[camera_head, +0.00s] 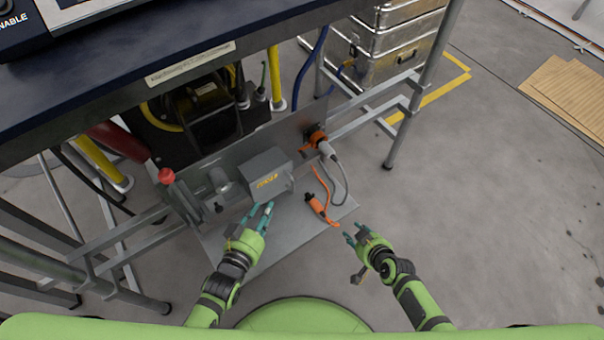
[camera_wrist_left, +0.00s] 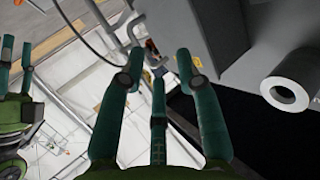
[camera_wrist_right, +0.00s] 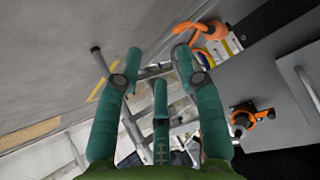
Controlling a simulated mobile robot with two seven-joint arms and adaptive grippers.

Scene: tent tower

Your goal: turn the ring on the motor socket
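In the head view a dark square socket with an orange ring (camera_head: 318,138) sits on the upright grey panel. A grey plug (camera_head: 327,150) with a grey cable is at this socket. An orange socket part (camera_wrist_right: 247,116) shows in the right wrist view; I cannot tell whether it is the same one. My left gripper (camera_head: 263,212) is open and empty, in front of the grey box (camera_head: 266,174). My right gripper (camera_head: 353,234) is open and empty, to the right of the shelf, below and apart from the socket. Neither gripper touches the ring.
An orange connector (camera_head: 316,204) with an orange cable lies on the grey shelf (camera_head: 270,238). A red knob (camera_head: 167,175) stands at the left. The dark table (camera_head: 130,50) overhangs the back. Metal frame legs (camera_head: 420,85) and silver cases (camera_head: 398,48) stand at the back right. Open floor lies right.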

